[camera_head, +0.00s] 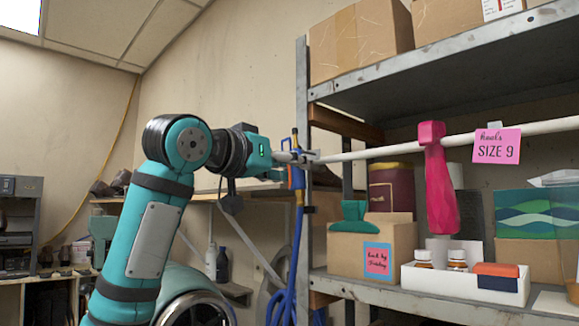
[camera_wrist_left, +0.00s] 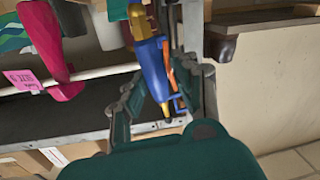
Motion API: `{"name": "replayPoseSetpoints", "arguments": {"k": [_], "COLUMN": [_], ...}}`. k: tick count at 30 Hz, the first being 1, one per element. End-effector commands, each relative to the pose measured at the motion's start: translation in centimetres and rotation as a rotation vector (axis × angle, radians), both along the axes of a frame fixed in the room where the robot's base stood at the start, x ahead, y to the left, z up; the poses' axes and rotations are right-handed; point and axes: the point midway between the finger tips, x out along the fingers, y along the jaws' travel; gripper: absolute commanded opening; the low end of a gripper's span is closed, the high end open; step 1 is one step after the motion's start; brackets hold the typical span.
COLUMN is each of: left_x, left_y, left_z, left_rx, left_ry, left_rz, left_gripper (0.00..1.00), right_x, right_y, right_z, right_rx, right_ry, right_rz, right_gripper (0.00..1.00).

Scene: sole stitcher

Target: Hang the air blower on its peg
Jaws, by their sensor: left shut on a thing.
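The air blower (camera_head: 297,178) is blue with an orange trigger part and hangs upright beside the shelf's front post, a blue hose (camera_head: 296,235) running down below it. In the left wrist view the blower (camera_wrist_left: 152,66) lies between the fingers, with yellow at both ends. My left gripper (camera_head: 298,157) is shut on the blower; its fingers (camera_wrist_left: 165,105) also show in the wrist view. I cannot make out the peg clearly; the gripper and the post area crowd that spot. My right gripper is not in view.
A metal shelf (camera_head: 303,110) stands right of the gripper. A pale rod (camera_head: 375,152) crosses its front, with a pink hanging object (camera_head: 440,190) and a pink "SIZE 9" note (camera_head: 497,146). A workbench (camera_head: 235,195) lies behind.

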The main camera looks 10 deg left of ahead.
Motion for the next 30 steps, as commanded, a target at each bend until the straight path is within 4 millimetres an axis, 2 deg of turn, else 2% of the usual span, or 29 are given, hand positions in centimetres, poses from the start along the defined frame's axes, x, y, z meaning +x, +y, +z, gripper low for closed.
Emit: {"name": "replayPoseSetpoints", "arguments": {"k": [30], "left_x": [1.9], "left_y": [-0.7], "left_z": [-0.1], "left_rx": [0.088], "left_ry": [-0.059], "left_rz": [0.006], "left_gripper": [0.00], "right_x": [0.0], "right_y": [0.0], "right_z": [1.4], "right_rx": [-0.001], "right_ry": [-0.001], "right_rz": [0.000], "right_gripper": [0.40]}}
